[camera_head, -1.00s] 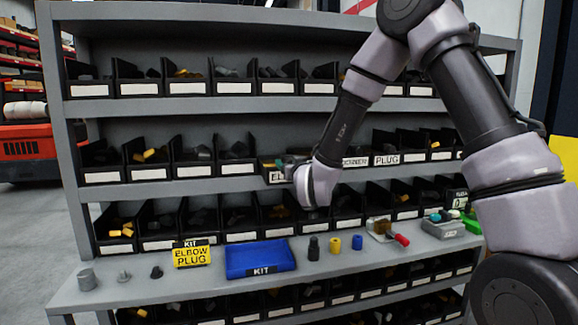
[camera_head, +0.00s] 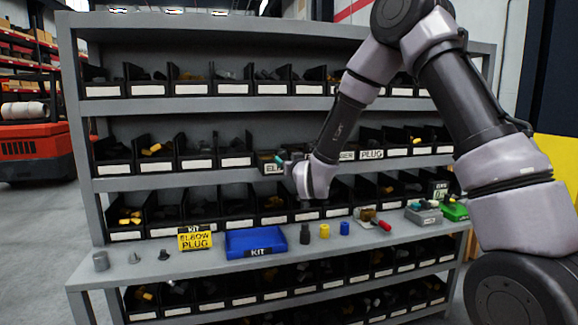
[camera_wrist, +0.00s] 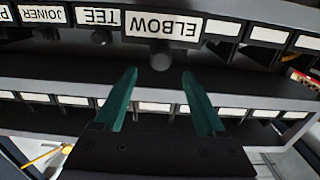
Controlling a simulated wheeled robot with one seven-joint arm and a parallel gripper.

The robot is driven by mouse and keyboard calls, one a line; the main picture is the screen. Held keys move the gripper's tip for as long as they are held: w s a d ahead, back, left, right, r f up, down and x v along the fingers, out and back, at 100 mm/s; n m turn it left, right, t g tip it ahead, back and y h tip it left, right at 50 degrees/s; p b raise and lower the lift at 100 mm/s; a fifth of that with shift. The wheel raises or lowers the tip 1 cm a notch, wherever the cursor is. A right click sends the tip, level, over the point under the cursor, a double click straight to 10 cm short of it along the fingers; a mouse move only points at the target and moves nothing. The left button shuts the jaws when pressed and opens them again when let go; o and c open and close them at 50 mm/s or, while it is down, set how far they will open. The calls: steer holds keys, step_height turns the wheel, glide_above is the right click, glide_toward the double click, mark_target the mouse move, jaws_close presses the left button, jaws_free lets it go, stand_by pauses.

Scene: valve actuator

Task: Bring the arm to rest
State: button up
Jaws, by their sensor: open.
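My gripper (camera_wrist: 160,98) is open and empty in the wrist view, its two teal fingers spread apart. Ahead of the fingers are the label ELBOW (camera_wrist: 162,27) and a grey round part below it; the picture there is upside down. In the head view my gripper (camera_head: 282,160) is in front of the middle shelf, beside the bin with the partly covered label (camera_head: 273,169). My wrist hides part of the shelf behind it. My arm reaches in from the upper right and is bent.
The shelf rack holds rows of black bins. Open floor (camera_head: 40,235) lies left.

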steer(key=s+d+r+m+g+h, duration=0.1)
steer(key=s+d+r+m+g, duration=0.1)
steer(key=s+d+r, duration=0.35)
steer(key=s+d+r+m+g+h, duration=0.1)
steer(key=s+d+r+g, duration=0.2)
steer(key=d+r, duration=0.45)
steer(key=s+d+m+g, duration=0.1)
steer(key=s+d, duration=0.3)
steer(key=s, duration=0.5)
steer(key=s+d+f+m+g, duration=0.1)
steer(key=s+d+m+g, duration=0.1)
steer(key=s+d, duration=0.3)
steer(key=s+d+m+g+h, duration=0.1)
steer(key=s+d, duration=0.3)
steer(key=s, duration=0.8)
steer(key=shift+s+d+f+g, duration=0.2)
steer(key=shift+s+g, duration=0.2)
steer(key=shift+g, duration=0.2)
